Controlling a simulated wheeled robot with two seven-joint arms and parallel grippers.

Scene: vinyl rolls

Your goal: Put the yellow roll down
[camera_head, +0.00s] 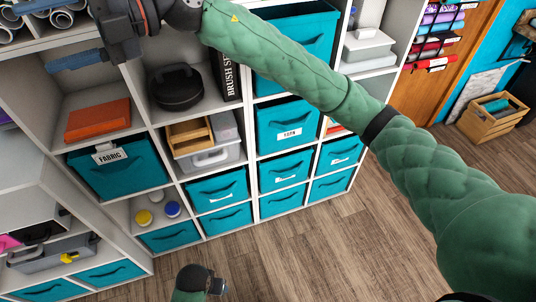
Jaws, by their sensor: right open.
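I cannot make out a yellow roll in the head view. My right gripper (58,33) is at the top left, at the end of the green-sleeved arm that crosses from the right. Its blue fingers are spread apart, and I see nothing held between them. It is in front of an upper cubby with several pale, dark-ended rolls (62,19).
A white shelf unit (148,125) holds teal bins, an orange box (98,120) and a black round case (178,87). Coloured rolls (437,32) hang on a rack at the upper right. A wooden crate (493,118) stands on the floor. The wooden floor (330,245) in front is clear.

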